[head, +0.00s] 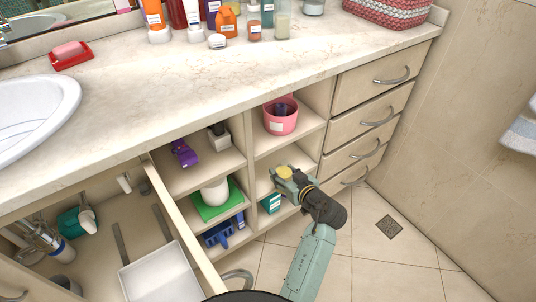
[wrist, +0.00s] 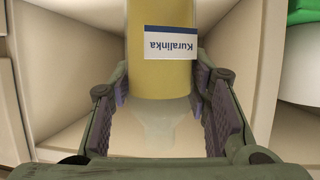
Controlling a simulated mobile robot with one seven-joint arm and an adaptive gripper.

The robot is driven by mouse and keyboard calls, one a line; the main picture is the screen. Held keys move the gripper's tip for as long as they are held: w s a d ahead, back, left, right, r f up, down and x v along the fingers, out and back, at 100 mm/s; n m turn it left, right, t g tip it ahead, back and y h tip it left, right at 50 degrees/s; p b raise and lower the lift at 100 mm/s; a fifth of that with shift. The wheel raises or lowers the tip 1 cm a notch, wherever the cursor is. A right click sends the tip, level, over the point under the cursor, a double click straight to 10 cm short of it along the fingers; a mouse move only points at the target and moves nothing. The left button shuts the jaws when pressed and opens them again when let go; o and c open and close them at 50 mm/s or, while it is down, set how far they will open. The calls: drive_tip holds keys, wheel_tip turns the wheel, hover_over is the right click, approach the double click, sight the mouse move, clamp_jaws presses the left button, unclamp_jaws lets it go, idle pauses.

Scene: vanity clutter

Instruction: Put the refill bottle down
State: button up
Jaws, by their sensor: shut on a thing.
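The refill bottle (wrist: 160,72), yellow with a white and blue label reading "Kuralinka" upside down, is between the fingers of my gripper (wrist: 162,105). The pads press on both its sides, and its pale, see-through end points toward the wrist camera. In the head view my gripper (head: 286,180) reaches into the open cubby (head: 258,173) below the pink pot. Only a small yellow part of the bottle (head: 285,172) shows there. I cannot tell whether the bottle touches the shelf.
A teal box (head: 271,202) stands just below my gripper. A pink pot (head: 281,117) is on the shelf above. To the left, a white roll (head: 214,191) rests on a green box (head: 217,208). Cubby walls are close on both sides. Drawers (head: 365,115) are to the right.

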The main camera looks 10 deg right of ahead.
sight(287, 171)
drive_tip(key=w, duration=0.2)
drive_tip(key=w+a, duration=0.1)
drive_tip(key=w, duration=0.3)
drive_tip(key=shift+w+a, duration=0.2)
drive_tip(key=shift+a, duration=0.15)
drive_tip(key=x, duration=0.3)
drive_tip(key=shift+w+r, duration=0.15)
drive_tip(key=shift+w, duration=0.1)
drive_tip(key=shift+f, duration=0.3)
drive_tip(key=o, duration=1.3)
drive_tip(key=shift+f, duration=0.15)
drive_tip(key=v, duration=1.2)
drive_tip(key=shift+s, duration=0.1)
